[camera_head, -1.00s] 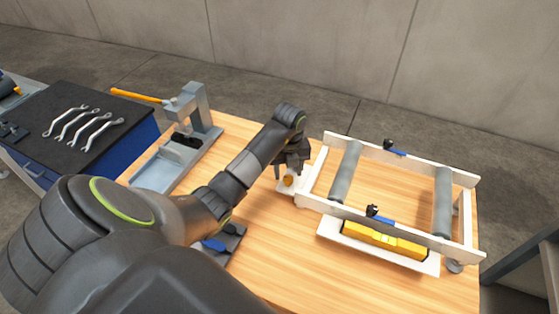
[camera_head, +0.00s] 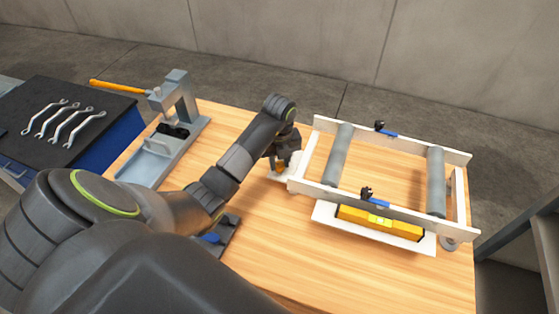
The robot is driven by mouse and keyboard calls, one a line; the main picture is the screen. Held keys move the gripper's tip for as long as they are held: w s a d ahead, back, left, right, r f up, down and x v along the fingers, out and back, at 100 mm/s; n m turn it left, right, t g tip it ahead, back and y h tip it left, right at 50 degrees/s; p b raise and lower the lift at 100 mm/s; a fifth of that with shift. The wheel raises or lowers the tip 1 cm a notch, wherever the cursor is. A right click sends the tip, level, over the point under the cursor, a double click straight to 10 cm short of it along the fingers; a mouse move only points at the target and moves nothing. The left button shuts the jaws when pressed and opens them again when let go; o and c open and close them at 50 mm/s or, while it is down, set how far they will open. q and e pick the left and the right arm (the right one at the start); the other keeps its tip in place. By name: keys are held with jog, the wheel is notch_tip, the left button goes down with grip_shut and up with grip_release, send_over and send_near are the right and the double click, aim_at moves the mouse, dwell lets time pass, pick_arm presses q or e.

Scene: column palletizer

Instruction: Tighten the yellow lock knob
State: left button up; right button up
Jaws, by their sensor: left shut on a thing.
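The yellow lock knob (camera_head: 280,168) sits on a small white plate at the left end of the roller frame (camera_head: 402,208). My left arm reaches across the bench, and my left gripper (camera_head: 281,164) points down at that plate. Its fingers are closed around the knob and hide most of it; only a little yellow-orange shows between them. My right gripper is out of view.
The frame has two grey rollers (camera_head: 437,190) and black-and-blue clamps on its rails. A yellow level (camera_head: 380,222) lies in a white tray in front. A grey press with an orange handle (camera_head: 122,88) stands left. Wrenches lie on a dark cabinet (camera_head: 45,105).

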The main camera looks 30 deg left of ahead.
pick_arm(q)
jog(key=m+b, duration=0.2)
jog(key=m, duration=0.1)
jog(key=shift+f+b, duration=0.2)
jog(key=shift+b, duration=0.15)
jog(key=shift+m+b, duration=0.55)
jog(key=shift+m, duration=0.55)
jog(key=shift+r+m, duration=0.15)
jog(key=shift+m, duration=0.65)
jog(key=m, duration=0.5)
jog(key=shift+r+b, duration=0.1)
jog(key=shift+b, duration=0.2)
jog(key=m, duration=0.4)
jog(key=shift+m, duration=0.4)
jog(key=o, duration=1)
jog(key=shift+c, duration=0.2)
